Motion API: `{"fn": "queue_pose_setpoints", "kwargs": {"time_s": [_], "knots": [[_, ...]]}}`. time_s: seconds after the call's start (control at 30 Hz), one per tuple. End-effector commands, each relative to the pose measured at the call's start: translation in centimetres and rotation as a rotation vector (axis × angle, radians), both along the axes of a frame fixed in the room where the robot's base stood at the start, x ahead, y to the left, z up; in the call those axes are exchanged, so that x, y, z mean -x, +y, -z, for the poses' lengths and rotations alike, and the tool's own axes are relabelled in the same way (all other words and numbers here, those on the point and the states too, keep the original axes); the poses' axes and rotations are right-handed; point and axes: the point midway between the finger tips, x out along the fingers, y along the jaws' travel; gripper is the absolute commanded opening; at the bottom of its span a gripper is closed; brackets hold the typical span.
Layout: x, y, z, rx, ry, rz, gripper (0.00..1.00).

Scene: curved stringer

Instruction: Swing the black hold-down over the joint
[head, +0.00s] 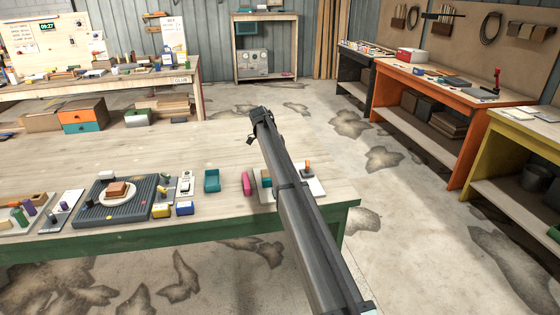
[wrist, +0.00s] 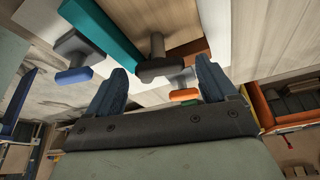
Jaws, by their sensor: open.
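In the wrist view my gripper (wrist: 160,66) is open, with one blue finger on each side of the black hold-down (wrist: 158,68). The hold-down is a dark rounded bar on a stubby post, beside the corner of a tan wooden block (wrist: 158,15). I cannot tell whether the fingers touch it. A teal piece (wrist: 105,30) lies against the wooden block; the joint cannot be told for sure. A blue knob (wrist: 75,76) and an orange knob (wrist: 183,95) stand nearby. In the head view the orange knob (head: 307,166) shows; my arm hides the hold-down and the fingers.
The fixture's pale base (head: 318,186) stands near the right front of the table (head: 180,138). A magenta piece (head: 246,183) and a teal holder (head: 212,180) stand to its left. Further left is a dark ribbed tray (head: 90,212). The table's back half is clear.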

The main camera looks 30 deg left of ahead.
Motion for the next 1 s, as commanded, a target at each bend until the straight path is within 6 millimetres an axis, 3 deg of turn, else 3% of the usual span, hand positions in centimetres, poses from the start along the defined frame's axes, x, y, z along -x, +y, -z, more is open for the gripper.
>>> {"fn": "queue_pose_setpoints", "kwargs": {"time_s": [0.17,0.7,1.0], "knots": [[0.2,0.5,-1.3,0.000,0.000,-0.001,0.85],[2.0,3.9,-10.4,-0.002,-0.001,-0.001,0.85],[2.5,4.6,-12.5,0.000,0.000,0.000,0.85]]}}
